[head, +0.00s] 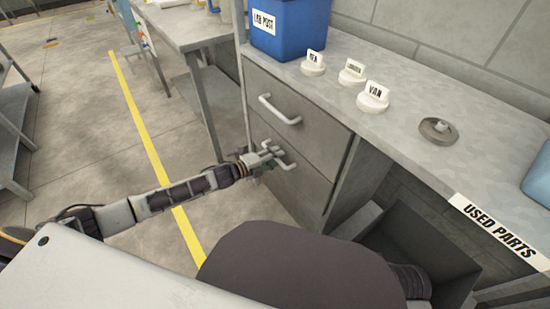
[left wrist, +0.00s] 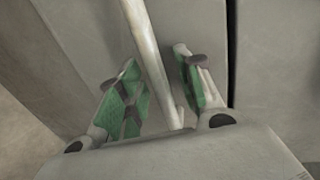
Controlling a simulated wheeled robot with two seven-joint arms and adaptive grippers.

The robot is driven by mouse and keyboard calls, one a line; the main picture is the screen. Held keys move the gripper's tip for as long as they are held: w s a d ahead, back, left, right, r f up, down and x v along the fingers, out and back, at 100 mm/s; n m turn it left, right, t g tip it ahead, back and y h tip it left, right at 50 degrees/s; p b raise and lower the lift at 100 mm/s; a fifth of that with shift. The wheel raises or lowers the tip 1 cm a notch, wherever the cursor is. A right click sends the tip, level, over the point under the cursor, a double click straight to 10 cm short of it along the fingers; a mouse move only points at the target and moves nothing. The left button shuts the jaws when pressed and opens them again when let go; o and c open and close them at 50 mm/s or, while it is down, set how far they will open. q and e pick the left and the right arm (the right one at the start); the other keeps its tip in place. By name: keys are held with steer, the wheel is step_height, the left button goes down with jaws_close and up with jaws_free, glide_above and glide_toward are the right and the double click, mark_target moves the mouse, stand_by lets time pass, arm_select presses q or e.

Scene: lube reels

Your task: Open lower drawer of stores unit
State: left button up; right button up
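The grey stores unit stands under the bench, with an upper drawer (head: 300,118) and a lower drawer (head: 299,187). Both fronts look shut and flush. The lower drawer's pale bar handle (head: 286,165) is partly hidden by my left gripper (head: 270,157), which is at it. In the left wrist view the handle (left wrist: 150,50) runs between the green-padded fingers of my left gripper (left wrist: 158,92). The fingers are apart, with a gap visible on each side of the bar. My right gripper is not in view.
The upper drawer's handle (head: 280,110) sticks out just above my left gripper. The bench top (head: 400,130) carries a blue bin (head: 290,30), labelled white pieces and a round metal part (head: 438,130). An open dark bin (head: 415,245) is below right.

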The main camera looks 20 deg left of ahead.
arm_select(q)
steer(key=shift+w+d, duration=0.1)
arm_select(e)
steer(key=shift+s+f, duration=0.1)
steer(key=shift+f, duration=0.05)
arm_select(q)
steer(key=shift+c, duration=0.2)
jaws_close()
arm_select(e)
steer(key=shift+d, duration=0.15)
